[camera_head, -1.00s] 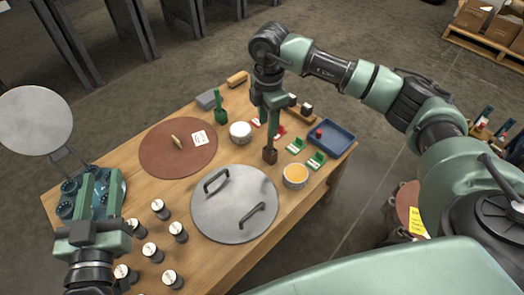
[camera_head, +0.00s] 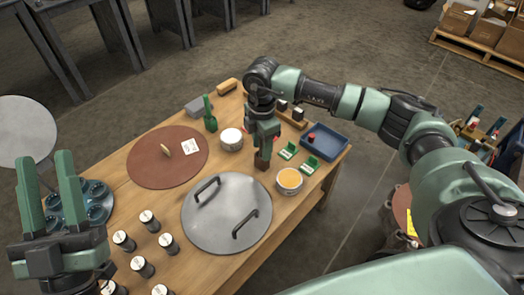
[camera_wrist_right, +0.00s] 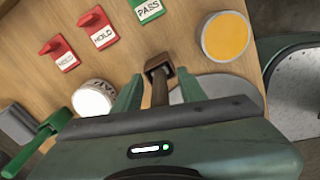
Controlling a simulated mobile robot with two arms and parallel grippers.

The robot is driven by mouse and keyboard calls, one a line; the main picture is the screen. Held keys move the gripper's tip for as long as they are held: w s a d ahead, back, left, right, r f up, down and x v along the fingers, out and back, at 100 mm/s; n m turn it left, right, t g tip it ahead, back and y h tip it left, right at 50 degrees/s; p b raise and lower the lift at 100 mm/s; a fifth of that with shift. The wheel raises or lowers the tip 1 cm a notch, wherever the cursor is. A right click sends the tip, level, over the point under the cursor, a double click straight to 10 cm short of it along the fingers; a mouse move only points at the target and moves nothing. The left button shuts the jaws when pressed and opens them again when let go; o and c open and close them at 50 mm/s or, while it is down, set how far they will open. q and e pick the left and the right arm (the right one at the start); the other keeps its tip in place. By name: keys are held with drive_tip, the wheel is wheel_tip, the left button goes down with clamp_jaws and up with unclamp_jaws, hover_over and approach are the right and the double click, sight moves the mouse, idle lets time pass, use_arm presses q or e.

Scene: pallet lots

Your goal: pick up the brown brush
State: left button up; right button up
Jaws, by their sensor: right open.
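The brown brush (camera_head: 262,162) stands on the wooden table with its square head down, just right of the grey lid. In the right wrist view the brush (camera_wrist_right: 160,88) has its handle between the fingers of my right gripper (camera_wrist_right: 158,92). Those fingers are open, with a gap visible on both sides of the handle. In the head view my right gripper (camera_head: 263,142) is low over the brush and hides its upper part. My left gripper (camera_head: 48,168) is open and empty, fingers up, at the table's left end.
The grey lid (camera_head: 226,235) with two handles and a tub with orange contents (camera_head: 289,181) are close to the brush. A white-topped tub (camera_head: 231,139), green scoop-like tool (camera_head: 210,118), green cards (camera_head: 309,165) and blue tray (camera_head: 325,140) surround it. Several small canisters (camera_head: 142,266) stand front left.

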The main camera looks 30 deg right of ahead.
clamp_jaws()
drive_tip(key=shift+r, duration=0.1)
